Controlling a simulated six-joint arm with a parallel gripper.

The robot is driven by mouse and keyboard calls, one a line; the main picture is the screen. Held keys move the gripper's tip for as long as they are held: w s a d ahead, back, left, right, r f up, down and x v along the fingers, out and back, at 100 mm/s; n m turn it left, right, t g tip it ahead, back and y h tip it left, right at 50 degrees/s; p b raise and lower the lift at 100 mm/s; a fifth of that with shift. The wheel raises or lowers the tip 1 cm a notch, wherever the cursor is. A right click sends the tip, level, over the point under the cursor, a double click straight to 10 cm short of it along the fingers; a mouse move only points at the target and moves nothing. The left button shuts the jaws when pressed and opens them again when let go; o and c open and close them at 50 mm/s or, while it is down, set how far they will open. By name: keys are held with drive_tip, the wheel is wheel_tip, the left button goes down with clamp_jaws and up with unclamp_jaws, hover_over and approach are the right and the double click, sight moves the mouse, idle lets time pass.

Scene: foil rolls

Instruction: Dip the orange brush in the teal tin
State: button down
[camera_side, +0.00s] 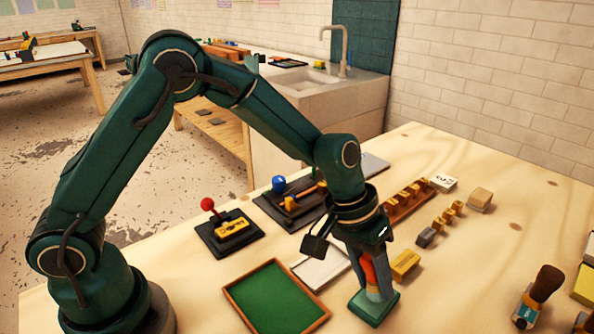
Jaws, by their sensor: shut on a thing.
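My gripper (373,284) points down over the front middle of the table and is shut on an orange-red thing, which looks like the orange brush (369,271). Only a short piece of it shows between the fingers; its lower end is hidden. A dark teal-green, square-sided block shape (373,308) is right below, at the fingertips. I cannot tell whether this is the teal tin or part of my gripper, nor whether the brush is inside it or just above it.
A green tray with a wooden rim (276,298) and a white tray (322,266) lie left of my gripper. A yellow block (405,264) is close on its right. A brown-topped brush-like thing (540,295) stands at the right. The table between them is clear.

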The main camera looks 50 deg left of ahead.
drive_tip(key=shift+r, duration=3.4)
